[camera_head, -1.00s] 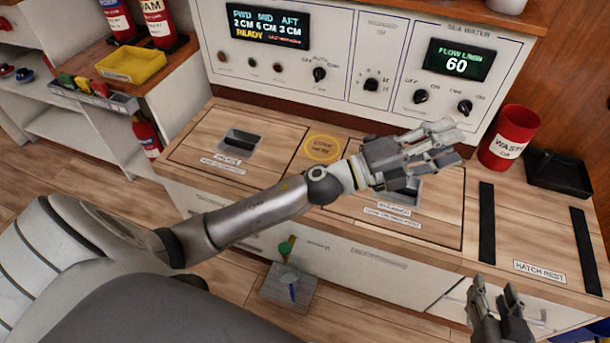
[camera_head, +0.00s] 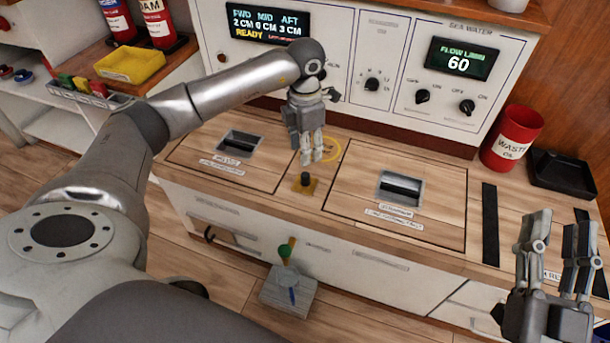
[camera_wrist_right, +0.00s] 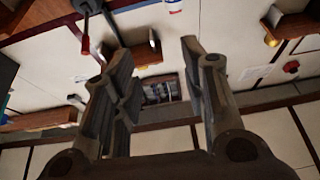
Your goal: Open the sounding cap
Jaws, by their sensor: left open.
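A small black knob on a square brass base (camera_head: 305,184), which looks like the sounding cap, stands upright on the wooden counter (camera_head: 300,200) between two hatch panels. Whether a fingertip touches the counter is unclear. My right gripper (camera_head: 558,222) is at the lower right with its fingers upward; in the right wrist view (camera_wrist_right: 156,52) they are apart and empty.
The left hatch panel (camera_head: 200,165) and right hatch panel (camera_head: 345,205) have recessed handles. A red waste bin (camera_head: 512,140) and black tray (camera_head: 562,172) stand at the right. The control panel (camera_head: 385,60) rises behind the counter.

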